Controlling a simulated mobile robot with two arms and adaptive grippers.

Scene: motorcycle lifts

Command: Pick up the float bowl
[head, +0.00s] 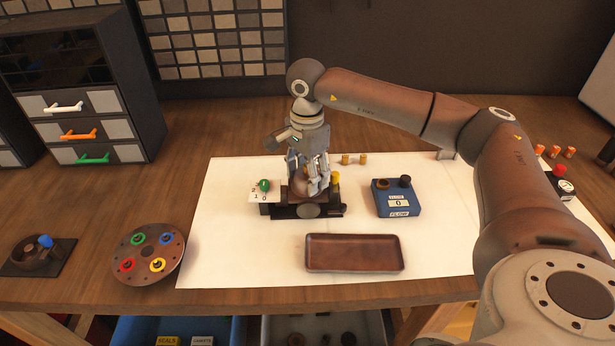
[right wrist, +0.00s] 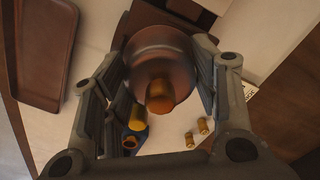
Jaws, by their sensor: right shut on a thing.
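The float bowl (right wrist: 165,50) is a round brown bowl with a copper-coloured stub facing the right wrist camera. My right gripper (head: 309,184) is shut on it, one finger against each side. In the head view the bowl (head: 299,188) is partly hidden by the fingers, right at the black stand (head: 309,211) on the white mat. I cannot tell whether the bowl touches the stand or is just clear of it. My left gripper is not in view.
An empty brown tray (head: 353,253) lies in front, and a blue flow box (head: 396,198) stands right of the stand. A round plate with coloured rings (head: 148,254) is at left. Small brass pieces (head: 353,159) stand behind. The white mat (head: 232,250) is bare at front left.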

